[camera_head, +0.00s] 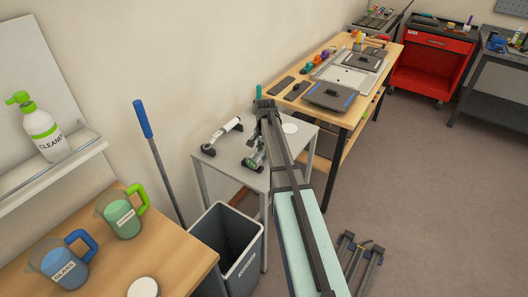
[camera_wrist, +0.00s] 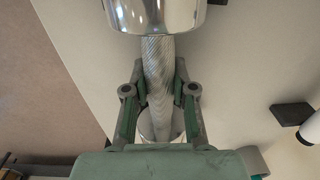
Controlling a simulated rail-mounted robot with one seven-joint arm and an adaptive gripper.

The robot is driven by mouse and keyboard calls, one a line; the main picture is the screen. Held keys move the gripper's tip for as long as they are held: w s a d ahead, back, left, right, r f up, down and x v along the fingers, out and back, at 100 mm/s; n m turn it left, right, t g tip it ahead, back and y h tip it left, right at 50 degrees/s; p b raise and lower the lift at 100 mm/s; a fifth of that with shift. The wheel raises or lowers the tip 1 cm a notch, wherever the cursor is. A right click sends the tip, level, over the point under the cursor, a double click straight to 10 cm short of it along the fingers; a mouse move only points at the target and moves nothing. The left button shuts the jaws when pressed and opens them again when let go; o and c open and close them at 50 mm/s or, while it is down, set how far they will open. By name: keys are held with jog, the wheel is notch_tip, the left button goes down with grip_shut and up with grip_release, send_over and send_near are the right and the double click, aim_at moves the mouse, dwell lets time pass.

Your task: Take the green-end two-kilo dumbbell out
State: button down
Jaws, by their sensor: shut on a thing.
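In the wrist view a dumbbell shows a knurled metal handle (camera_wrist: 158,70) between a big chrome end (camera_wrist: 155,14) at the top and a partly hidden chrome end lower down. My gripper (camera_wrist: 160,95) is shut on the handle, with its green and grey fingers on both sides of it. In the head view my gripper and the dumbbell (camera_head: 257,158) show small, at the small grey table (camera_head: 230,168). A greenish, shiny part shows there. I cannot tell whether the dumbbell touches the table top.
A white cylinder with dark ends (camera_head: 222,133) lies left of my gripper on the grey table. A white disc (camera_head: 290,128) lies to the right. A grey bin (camera_head: 238,268) stands in front, and a blue-handled pole (camera_head: 146,122) leans on the wall. A wooden workbench (camera_head: 352,114) stands behind.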

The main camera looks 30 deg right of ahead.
jog(key=shift+r, duration=0.15)
notch_tip(320, 180, up, 20)
jog(key=b, duration=0.3)
dwell(0.4)
jog(key=shift+w, duration=0.1)
dwell(0.7)
